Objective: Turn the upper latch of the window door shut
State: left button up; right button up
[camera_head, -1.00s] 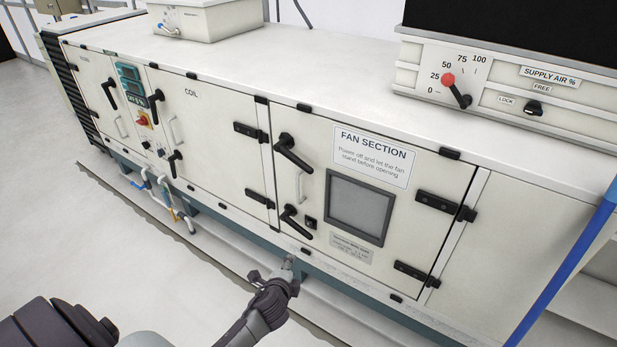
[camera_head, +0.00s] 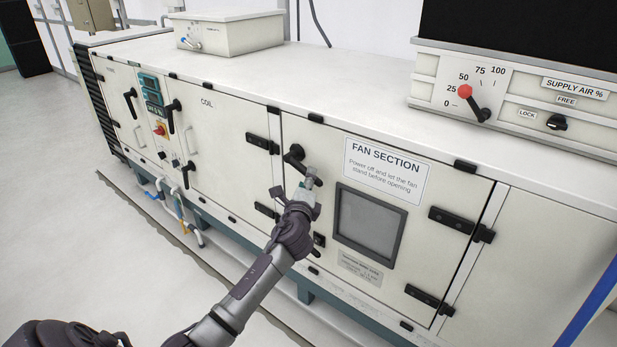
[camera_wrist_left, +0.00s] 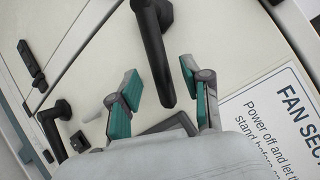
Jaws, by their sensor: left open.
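The window door is the fan section door (camera_head: 400,283), with a dark-framed window (camera_head: 370,222). Its upper latch (camera_head: 295,154) is a black lever that slants down to the right from its pivot; the lower part is partly hidden by my gripper. In the left wrist view the upper latch's lever (camera_wrist_left: 153,45) hangs between the two teal finger pads. My left gripper (camera_head: 300,182) is open in front of the latch, with a gap on both sides of the lever. The lower latch (camera_wrist_left: 53,128) shows in the left wrist view. My right gripper is not in view.
Black hinges (camera_head: 452,221) are on the door's right edge. A supply air panel (camera_head: 520,100) stands on top of the unit at right. A grey box (camera_head: 228,32) stands on top at back left. The floor in front at left is clear.

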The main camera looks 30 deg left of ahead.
pick_arm(q)
jog(key=shift+x, duration=1.7)
grip_shut()
